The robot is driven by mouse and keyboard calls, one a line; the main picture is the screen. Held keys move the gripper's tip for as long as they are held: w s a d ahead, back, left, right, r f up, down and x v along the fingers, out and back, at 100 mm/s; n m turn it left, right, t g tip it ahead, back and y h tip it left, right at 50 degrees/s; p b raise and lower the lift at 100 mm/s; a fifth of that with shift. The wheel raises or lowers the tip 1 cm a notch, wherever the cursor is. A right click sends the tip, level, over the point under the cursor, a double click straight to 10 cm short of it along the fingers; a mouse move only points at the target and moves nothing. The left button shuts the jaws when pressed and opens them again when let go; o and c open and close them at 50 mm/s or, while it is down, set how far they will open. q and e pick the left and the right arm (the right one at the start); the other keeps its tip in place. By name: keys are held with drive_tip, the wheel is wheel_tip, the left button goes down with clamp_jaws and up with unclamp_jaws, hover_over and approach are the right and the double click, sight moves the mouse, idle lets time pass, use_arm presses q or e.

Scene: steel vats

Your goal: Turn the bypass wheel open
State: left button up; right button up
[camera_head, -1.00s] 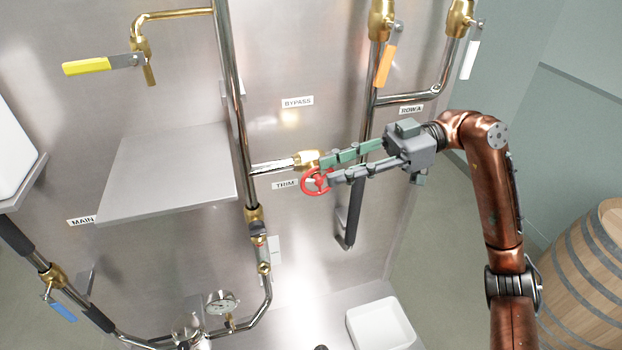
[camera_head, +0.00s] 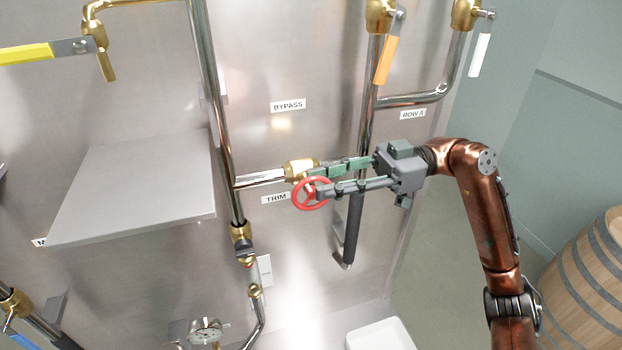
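The green finger lies on the upper, far side, and the grey finger crosses in front of the wheel's right part. The fingers stand apart with a visible gap. Whether they touch the rim cannot be told. My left gripper is out of view.
A steel shelf (camera_head: 135,190) juts out at the left. A dark vertical pipe (camera_head: 353,225) runs just behind my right gripper. Orange (camera_head: 386,60) and white (camera_head: 479,55) lever handles hang above, and a yellow lever (camera_head: 25,54) is at upper left. A barrel (camera_head: 590,270) stands at right.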

sight(294, 189)
drive_tip(key=shift+s+a+p, duration=0.2)
drive_tip(key=shift+a+p, duration=0.15)
drive_tip(key=shift+a, duration=0.2)
drive_tip(key=shift+x, duration=0.9)
drive_tip(key=shift+a, duration=0.15)
drive_tip(key=shift+w+d, duration=0.1)
drive_tip(key=shift+d, duration=0.2)
drive_tip(key=shift+d+f, duration=0.1)
drive_tip(key=shift+c, duration=1.7)
drive_tip(key=shift+a, duration=0.25)
drive_tip(key=c, duration=0.3)
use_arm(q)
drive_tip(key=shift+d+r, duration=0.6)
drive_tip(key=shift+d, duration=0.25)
use_arm(e)
clamp_jaws()
